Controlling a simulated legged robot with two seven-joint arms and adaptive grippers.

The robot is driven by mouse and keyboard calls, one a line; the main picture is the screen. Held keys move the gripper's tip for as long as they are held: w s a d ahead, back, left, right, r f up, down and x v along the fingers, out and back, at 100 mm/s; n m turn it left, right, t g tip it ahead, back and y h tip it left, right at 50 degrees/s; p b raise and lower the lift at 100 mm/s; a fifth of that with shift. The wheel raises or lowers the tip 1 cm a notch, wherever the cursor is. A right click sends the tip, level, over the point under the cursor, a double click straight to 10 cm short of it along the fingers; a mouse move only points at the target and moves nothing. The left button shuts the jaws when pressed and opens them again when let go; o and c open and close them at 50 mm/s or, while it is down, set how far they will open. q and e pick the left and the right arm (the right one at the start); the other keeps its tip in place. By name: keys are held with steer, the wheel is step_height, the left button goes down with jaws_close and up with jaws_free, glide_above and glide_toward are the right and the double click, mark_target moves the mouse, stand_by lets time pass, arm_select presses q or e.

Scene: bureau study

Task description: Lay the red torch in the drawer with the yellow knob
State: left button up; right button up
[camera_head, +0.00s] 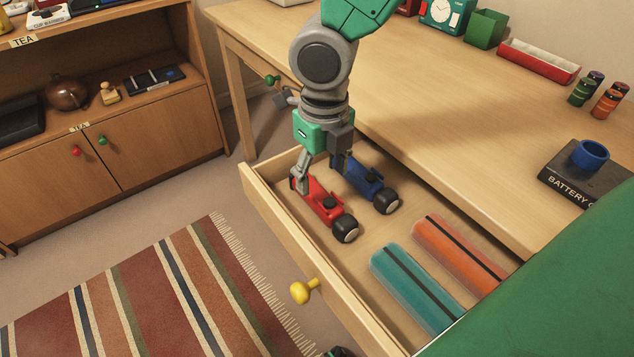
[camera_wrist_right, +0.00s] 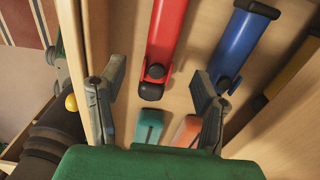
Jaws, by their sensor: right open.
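The red torch (camera_head: 318,202) lies in the open drawer (camera_head: 291,253) with the yellow knob (camera_head: 301,291). Its black head points toward the front of the head view. My right gripper (camera_head: 318,174) is open and empty above the torch's rear part, which it partly hides. In the right wrist view, the red torch (camera_wrist_right: 167,35) shows beyond and between the spread fingers (camera_wrist_right: 160,74), with no grip on it. The yellow knob (camera_wrist_right: 71,102) shows at the left there. My left gripper cannot be made out.
A blue torch (camera_head: 366,185) lies right beside the red one. Teal (camera_head: 417,288) and orange (camera_head: 459,255) cases lie nearer in the drawer. The desk top (camera_head: 420,110) overhangs its right side. A cabinet (camera_head: 120,150) stands left; a striped rug (camera_head: 165,290) covers the floor.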

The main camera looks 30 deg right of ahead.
mark_target(325, 194)
arm_select(q)
steer(key=shift+a+r+p, duration=0.2)
steer(key=shift+r+p, duration=0.6)
steer(key=shift+r, duration=0.3)
arm_select(e)
steer(key=shift+a+r, duration=0.2)
steer(key=shift+r, duration=1.1)
steer(key=shift+a+r, duration=0.15)
steer(key=shift+r, duration=1.15)
